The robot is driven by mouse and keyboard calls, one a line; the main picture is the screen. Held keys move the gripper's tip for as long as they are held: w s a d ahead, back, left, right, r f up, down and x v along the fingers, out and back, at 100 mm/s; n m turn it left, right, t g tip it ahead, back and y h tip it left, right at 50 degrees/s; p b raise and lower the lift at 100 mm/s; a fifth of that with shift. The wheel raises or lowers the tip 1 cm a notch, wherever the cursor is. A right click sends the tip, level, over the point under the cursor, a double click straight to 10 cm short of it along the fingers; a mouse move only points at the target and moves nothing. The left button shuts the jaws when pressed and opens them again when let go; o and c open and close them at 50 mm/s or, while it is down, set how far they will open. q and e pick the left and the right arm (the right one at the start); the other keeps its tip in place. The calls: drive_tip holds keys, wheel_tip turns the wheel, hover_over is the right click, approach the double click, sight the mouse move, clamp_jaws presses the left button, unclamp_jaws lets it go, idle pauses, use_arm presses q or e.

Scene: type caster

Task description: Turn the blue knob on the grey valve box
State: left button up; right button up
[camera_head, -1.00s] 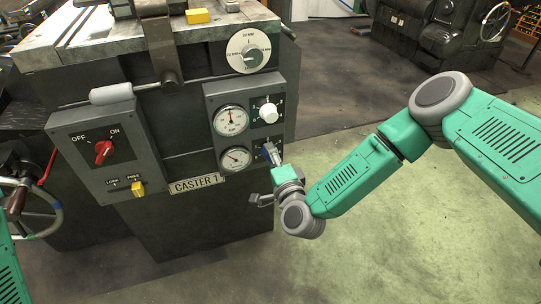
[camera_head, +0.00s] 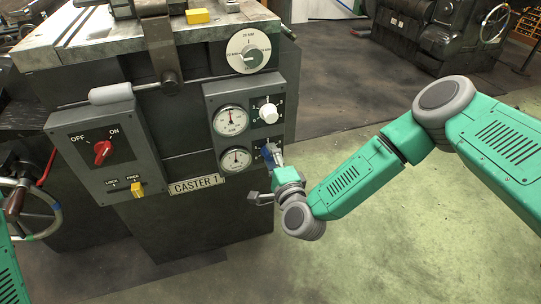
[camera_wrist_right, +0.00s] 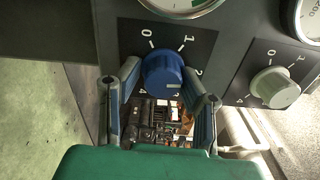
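The blue knob (camera_wrist_right: 163,74) sits on a dark dial plate with white numbers in the right wrist view. A small light mark shows at its lower edge. It also shows in the head view (camera_head: 268,153), low on the grey valve box (camera_head: 211,98), partly covered by my right gripper. My right gripper (camera_wrist_right: 162,72) is open, with one finger on each side of the knob; small gaps seem to show beside it. The lower gauge (camera_head: 236,160) beside the knob has its needle nearly upright. My left gripper is out of view; only green arm shows at the left edge.
A white knob (camera_head: 268,113) is just above the blue one. A red switch (camera_head: 103,152) and a yellow lever (camera_head: 137,189) are on the left box. A horizontal handle (camera_head: 111,94) sticks out above it.

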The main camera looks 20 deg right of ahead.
drive_tip(key=shift+o, duration=0.7)
drive_tip(key=shift+s+d+f, duration=0.1)
drive_tip(key=shift+f, duration=0.1)
drive_tip(key=shift+r, duration=0.15)
drive_tip(key=s, duration=1.2)
drive_tip(key=shift+d, duration=0.25)
drive_tip(key=shift+w, duration=0.1)
